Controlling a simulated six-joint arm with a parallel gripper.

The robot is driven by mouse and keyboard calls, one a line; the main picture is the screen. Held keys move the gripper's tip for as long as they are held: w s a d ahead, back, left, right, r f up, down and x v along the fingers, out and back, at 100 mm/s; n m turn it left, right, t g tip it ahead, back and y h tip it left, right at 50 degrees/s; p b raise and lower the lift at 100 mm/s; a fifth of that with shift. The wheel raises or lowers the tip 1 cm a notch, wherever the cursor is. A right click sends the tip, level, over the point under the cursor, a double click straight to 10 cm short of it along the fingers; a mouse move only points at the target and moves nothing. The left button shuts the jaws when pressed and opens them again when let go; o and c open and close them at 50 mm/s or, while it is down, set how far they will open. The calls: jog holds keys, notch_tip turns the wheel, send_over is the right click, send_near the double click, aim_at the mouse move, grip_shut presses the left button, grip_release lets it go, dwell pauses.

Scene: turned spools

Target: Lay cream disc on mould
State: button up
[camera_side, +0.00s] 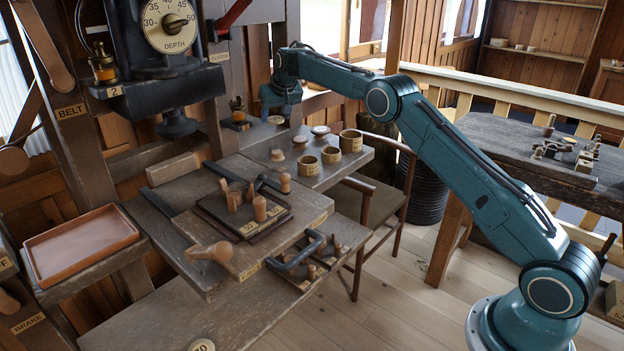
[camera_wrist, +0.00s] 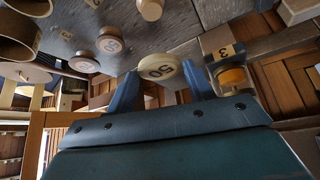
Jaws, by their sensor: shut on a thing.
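I cannot tell for certain which part is the mould. A dark square plate (camera_side: 278,222) with several upright wooden pegs sits on the main bench, in front of and left of my gripper, apart from the disc.
Wooden discs (camera_side: 320,130) and open round cups (camera_side: 330,155) stand on the side table (camera_side: 290,133). An amber jar (camera_side: 237,105) stands close to my gripper's left. A dark press with a depth dial (camera_side: 170,22) overhangs the bench. A tan tray (camera_side: 82,245) lies at left.

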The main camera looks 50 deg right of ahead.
jog(key=shift+a+r, duration=0.25)
jog(key=shift+a, duration=0.2)
jog(key=s+a+r+n, duration=0.1)
jog(key=s+a+r, duration=0.1)
jog(key=a+r, duration=0.35)
jog(key=s+a+r+n, duration=0.1)
jog(key=s+a+r, duration=0.15)
jog(key=a, duration=0.55)
notch_tip(320, 180, up, 8)
jog(key=f+n+y, duration=0.1)
jog(key=n+y, duration=0.1)
send_over(233, 193)
jog(key=s, duration=0.2)
notch_tip(233, 193, down, 20)
jog(key=shift+r, duration=0.2)
jog(key=shift+f, duration=0.3)
